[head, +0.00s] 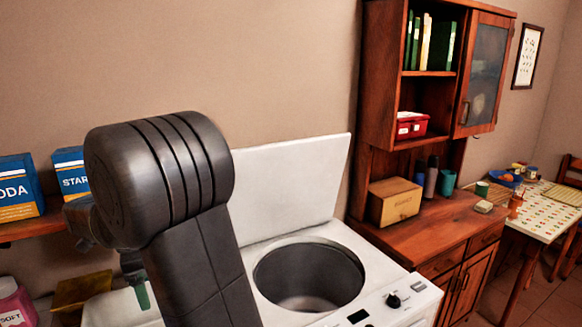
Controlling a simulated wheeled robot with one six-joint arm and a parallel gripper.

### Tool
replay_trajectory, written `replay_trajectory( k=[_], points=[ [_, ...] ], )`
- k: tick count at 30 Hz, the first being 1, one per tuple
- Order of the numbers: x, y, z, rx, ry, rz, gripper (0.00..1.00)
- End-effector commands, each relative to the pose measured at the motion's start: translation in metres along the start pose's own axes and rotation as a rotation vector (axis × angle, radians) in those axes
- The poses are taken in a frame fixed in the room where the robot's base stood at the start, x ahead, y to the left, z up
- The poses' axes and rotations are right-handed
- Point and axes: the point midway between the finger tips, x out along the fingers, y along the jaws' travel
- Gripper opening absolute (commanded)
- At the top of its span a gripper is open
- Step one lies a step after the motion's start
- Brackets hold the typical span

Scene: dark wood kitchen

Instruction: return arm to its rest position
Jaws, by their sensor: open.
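My arm is folded up large in the left middle of the head view, in front of the washer. My gripper (134,272) shows only partly, low behind the arm's upright link, pointing down. It is open, and I see nothing held in it. Most of its fingers are hidden by the arm. A small green piece shows just below it; I cannot tell what it belongs to.
A white top-loading washer (402,284) stands with its lid (300,185) raised and its drum empty as far as visible. Blue boxes (18,188) stand on a wooden shelf at left. A wooden cabinet (440,238) and a table (535,212) are at right.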

Motion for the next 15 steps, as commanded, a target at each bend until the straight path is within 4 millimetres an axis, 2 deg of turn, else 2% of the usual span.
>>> replay_trajectory(
  k=[10, 12, 15],
  points=[
    [0.07, 0.001, -0.001, 0.0, 0.002, 0.005, 0.85],
    [0.056, 0.0, 0.0, 0.0, -0.001, -0.002, 0.85],
    [0.045, 0.0, 0.0, 0.0, -0.001, -0.002, 0.85]
  ],
)
